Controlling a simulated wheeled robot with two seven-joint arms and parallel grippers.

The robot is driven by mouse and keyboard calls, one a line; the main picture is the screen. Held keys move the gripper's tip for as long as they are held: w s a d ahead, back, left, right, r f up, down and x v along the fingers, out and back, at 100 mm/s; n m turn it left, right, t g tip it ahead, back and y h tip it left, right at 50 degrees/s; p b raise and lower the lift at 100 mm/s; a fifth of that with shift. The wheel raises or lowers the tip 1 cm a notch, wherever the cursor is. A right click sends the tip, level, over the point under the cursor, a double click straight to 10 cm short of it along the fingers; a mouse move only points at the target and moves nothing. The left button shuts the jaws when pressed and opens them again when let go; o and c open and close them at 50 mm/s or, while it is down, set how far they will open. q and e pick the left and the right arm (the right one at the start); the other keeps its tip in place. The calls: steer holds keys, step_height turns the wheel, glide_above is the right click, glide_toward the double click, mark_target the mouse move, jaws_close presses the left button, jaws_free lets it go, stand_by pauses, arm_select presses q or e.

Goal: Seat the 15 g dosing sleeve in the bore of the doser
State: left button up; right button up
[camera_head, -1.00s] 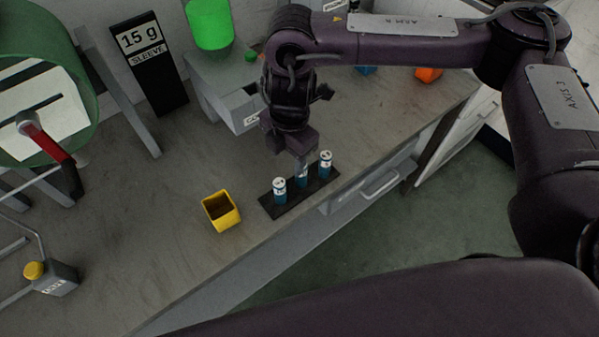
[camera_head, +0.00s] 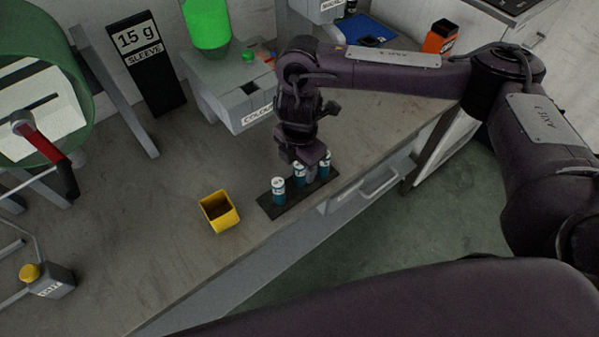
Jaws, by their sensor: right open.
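The rack (camera_head: 270,212) lies near the bench's front edge. Their labels are too small to read. My right gripper (camera_head: 312,172) is open and points down over the rack, between the middle and right sleeves. I cannot tell whether it touches either. The doser (camera_head: 235,100), a grey box marked "COLOU…" with a green hopper (camera_head: 208,25), stands behind; its bore is not clear. My left gripper is not in view.
A black sign (camera_head: 148,65) reads "15 g SLEEVE". A yellow bin (camera_head: 220,211) stands left of the rack. A green drum (camera_head: 45,90) with a red-handled lever and a yellow-button box (camera_head: 48,280) are at left. An orange box (camera_head: 440,36) stands at the back right.

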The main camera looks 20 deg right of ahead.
steer(key=c, duration=1.1)
steer(key=shift+r, duration=0.15)
